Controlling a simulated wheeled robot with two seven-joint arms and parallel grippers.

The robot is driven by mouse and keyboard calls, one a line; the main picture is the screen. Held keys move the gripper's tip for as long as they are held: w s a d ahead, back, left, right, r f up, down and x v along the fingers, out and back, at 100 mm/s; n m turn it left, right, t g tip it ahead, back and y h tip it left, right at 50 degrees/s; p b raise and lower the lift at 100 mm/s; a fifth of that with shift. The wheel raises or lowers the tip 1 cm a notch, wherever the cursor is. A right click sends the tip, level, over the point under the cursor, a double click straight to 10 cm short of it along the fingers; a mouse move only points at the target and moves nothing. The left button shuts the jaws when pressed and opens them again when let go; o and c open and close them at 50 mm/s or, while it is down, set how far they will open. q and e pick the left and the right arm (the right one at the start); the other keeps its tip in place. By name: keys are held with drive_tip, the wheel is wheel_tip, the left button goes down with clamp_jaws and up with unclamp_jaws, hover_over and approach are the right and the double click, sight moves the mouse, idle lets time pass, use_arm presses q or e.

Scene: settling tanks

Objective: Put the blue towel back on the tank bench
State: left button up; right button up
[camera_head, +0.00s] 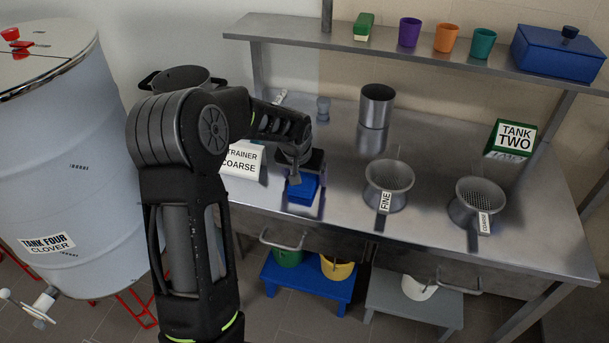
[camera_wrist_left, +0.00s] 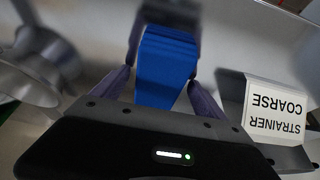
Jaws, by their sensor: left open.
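The blue towel (camera_head: 303,192), a folded block, is on the steel tank bench (camera_head: 335,215) near its front edge, beside the "STRAINER COARSE" sign. My left gripper (camera_head: 298,179) is right at the towel, pointing down from above, and partly hides it. In the left wrist view the towel (camera_wrist_left: 165,62) lies between the two fingers of the open left gripper (camera_wrist_left: 163,88). I cannot tell whether the fingers touch it. My right gripper is not in view.
The "STRAINER COARSE" sign (camera_head: 243,160) stands close left of the towel. Two strainers (camera_head: 388,187) (camera_head: 477,203) and a metal cylinder (camera_head: 375,107) stand to the right. A shelf (camera_head: 300,33) runs above the bench. A large tank (camera_head: 75,170) is at the left.

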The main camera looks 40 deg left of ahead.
use_arm(q)
drive_tip(key=shift+r, duration=0.1)
drive_tip(key=shift+r, duration=0.2)
drive_tip(key=b+v, duration=0.1)
drive_tip(key=v, duration=1)
drive_tip(key=shift+s+r, duration=0.2)
drive_tip(key=shift+r, duration=0.1)
drive_tip(key=shift+d, duration=0.15)
drive_tip(key=shift+c, duration=0.3)
idle(0.6)
